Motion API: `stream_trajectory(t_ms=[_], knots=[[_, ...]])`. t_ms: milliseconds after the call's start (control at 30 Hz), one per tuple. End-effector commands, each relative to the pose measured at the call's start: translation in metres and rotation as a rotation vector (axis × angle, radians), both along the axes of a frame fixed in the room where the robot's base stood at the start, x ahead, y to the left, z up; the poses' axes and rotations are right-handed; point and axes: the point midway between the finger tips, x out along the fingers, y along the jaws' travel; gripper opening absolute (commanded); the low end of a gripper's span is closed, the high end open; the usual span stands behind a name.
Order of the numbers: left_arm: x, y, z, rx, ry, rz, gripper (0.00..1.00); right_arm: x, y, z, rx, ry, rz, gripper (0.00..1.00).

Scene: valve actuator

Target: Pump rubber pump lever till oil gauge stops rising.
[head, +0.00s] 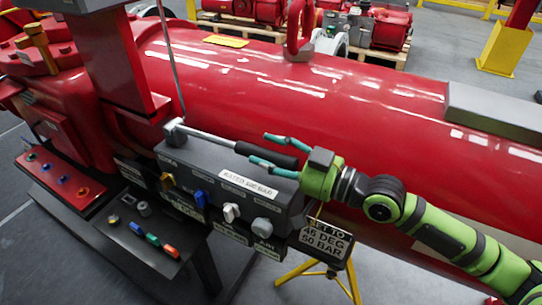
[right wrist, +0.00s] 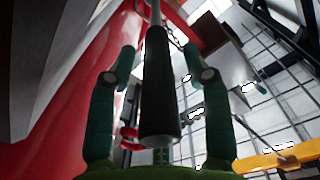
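The pump lever is a silver rod (head: 205,134) with a black rubber grip (head: 266,154). It runs from a grey pivot on top of the grey pump box (head: 240,182), lying nearly level and sloping down to the right. My right gripper (head: 268,151) is open, one teal finger on the far side of the grip and one on the near side. In the right wrist view the black grip (right wrist: 160,95) stands between the two spread fingers (right wrist: 156,62), with gaps on both sides. I cannot make out an oil gauge. My left gripper is not in view.
The large red cylinder (head: 330,85) runs behind the box. Coloured knobs (head: 232,211) line the box front. A sign (head: 325,240) hangs at its right end above a yellow stand (head: 328,271). A button panel (head: 140,235) stands at lower left.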

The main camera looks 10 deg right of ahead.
Motion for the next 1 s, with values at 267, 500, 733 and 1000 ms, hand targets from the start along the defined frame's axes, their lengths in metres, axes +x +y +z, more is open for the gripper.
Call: stream_trajectory(t_ms=[267, 500, 733, 1000], knots=[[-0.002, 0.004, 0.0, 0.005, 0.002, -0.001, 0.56, -0.001, -0.001, -0.002, -0.004, 0.004, 0.001, 0.5], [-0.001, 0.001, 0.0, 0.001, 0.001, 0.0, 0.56, -0.015, -0.02, -0.004, -0.01, 0.006, 0.001, 0.5], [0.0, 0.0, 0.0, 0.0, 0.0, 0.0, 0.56, -0.032, -0.042, -0.002, -0.013, 0.0, 0.004, 0.5], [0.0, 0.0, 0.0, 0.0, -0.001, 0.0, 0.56, -0.053, -0.072, 0.0, -0.008, 0.0, -0.003, 0.5]])
